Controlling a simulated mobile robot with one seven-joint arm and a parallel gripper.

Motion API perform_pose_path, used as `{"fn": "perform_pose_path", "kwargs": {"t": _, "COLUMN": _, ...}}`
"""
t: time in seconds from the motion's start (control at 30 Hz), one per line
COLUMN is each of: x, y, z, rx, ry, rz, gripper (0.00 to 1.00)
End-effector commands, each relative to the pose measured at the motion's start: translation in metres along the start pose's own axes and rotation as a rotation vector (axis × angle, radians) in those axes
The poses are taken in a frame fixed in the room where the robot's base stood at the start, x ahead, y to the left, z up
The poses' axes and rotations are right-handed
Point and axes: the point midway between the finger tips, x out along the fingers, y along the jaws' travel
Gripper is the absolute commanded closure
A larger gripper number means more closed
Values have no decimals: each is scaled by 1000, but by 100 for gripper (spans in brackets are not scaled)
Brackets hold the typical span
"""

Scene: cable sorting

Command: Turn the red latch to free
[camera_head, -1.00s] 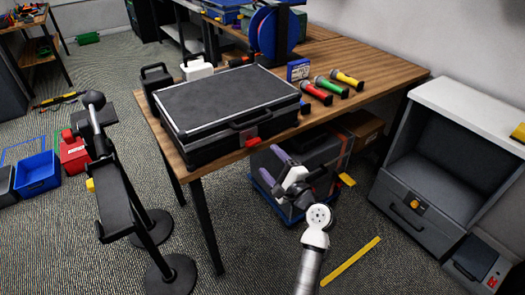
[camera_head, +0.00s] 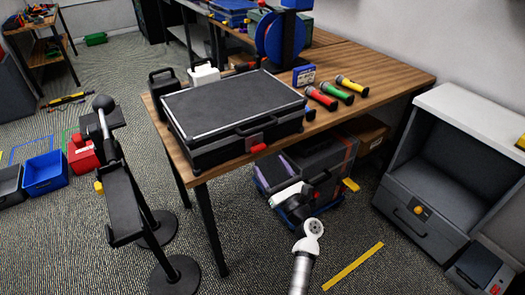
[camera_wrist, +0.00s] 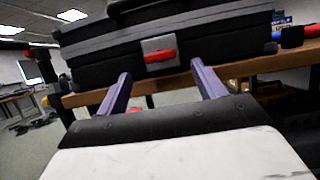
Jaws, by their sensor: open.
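The red latch (camera_head: 259,148) is on the front face of a black case (camera_head: 232,105) lying closed on the wooden table. In the wrist view the red latch (camera_wrist: 160,55) lies roughly level on a grey plate, centred beyond my fingertips. My gripper (camera_wrist: 160,74) is open, its two purple fingers apart and pointing at the case front below the latch. Nothing is between the fingers, and they look apart from the latch.
The wooden table (camera_head: 390,77) also holds red, green and yellow torches right of the case. A grey box (camera_head: 325,165) stands under the table. A black stand (camera_head: 125,200) is at left, and an open grey cabinet (camera_head: 440,165) at right.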

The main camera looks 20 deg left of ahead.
Motion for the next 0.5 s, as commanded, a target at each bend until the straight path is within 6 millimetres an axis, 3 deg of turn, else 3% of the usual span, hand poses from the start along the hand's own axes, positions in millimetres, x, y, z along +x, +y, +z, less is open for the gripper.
{"fn": "perform_pose_path", "kwargs": {"t": 0.03, "x": 13, "y": 1, "z": 3, "rx": 1, "ry": -1, "rz": 2, "gripper": 31}}
{"fn": "perform_pose_path", "kwargs": {"t": 0.2, "x": 40, "y": 0, "z": 1, "rx": 0, "ry": 0, "rz": 1, "gripper": 31}}
{"fn": "perform_pose_path", "kwargs": {"t": 0.5, "x": 57, "y": 0, "z": 0, "rx": -2, "ry": 1, "rz": 0, "gripper": 31}}
